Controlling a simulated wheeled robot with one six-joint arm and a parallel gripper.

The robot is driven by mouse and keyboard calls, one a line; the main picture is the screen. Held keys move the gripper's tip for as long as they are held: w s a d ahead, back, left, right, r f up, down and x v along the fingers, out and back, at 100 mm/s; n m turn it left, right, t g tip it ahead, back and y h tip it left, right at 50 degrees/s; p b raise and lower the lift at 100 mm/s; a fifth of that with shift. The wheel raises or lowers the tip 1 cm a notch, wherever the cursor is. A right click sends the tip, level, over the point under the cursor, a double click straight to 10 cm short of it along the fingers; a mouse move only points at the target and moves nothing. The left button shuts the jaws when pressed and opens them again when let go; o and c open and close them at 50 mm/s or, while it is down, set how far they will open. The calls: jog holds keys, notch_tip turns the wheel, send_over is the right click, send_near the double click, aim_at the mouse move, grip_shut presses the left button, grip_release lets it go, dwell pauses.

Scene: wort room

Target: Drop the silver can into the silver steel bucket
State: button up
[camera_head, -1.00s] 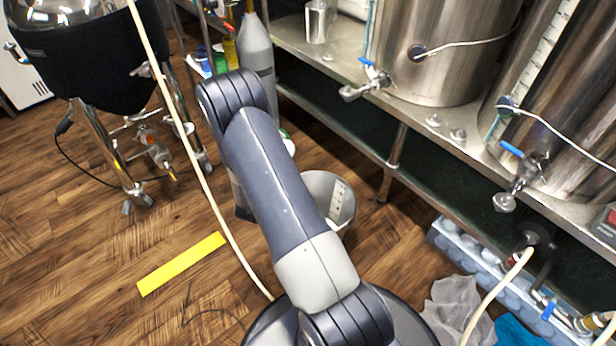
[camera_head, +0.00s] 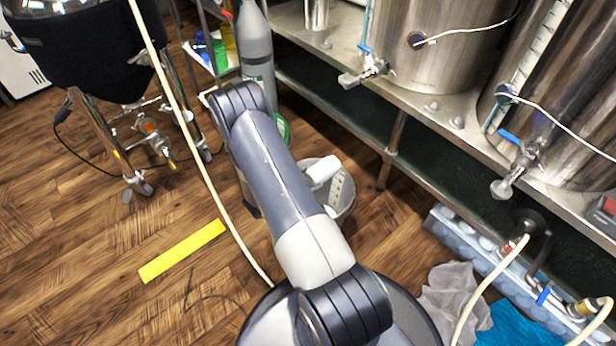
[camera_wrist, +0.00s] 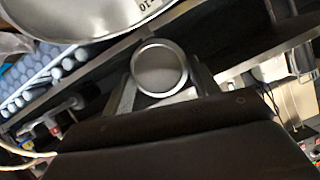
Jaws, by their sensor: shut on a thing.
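The silver can (camera_wrist: 160,70) shows end-on in the wrist view, a round grey face with a bright rim. My gripper (camera_wrist: 163,88) is shut on it, with fingers at both sides. The silver steel bucket (camera_wrist: 75,22) is at the upper left of the wrist view, its scale marking visible, apart from the can in the picture. In the head view the bucket (camera_head: 345,190) stands on the floor, partly hidden by my arm. My gripper and the can cannot be made out there.
A steel shelf (camera_head: 425,112) with large kettles (camera_head: 430,45) runs along the right. A grey gas cylinder (camera_head: 256,50) stands behind my arm. A hose (camera_head: 190,140) crosses the view. A yellow strip (camera_head: 183,250) lies on open wooden floor at left.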

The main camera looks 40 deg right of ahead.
notch_tip(320, 180, down, 2)
jog(key=shift+b, duration=0.35)
jog(key=o, duration=1)
jog(key=p+v, duration=0.2)
jog(key=v, duration=0.8)
jog(key=shift+a+r+p, duration=0.2)
jog(key=shift+a+p, duration=0.2)
jog(key=shift+d, duration=0.1)
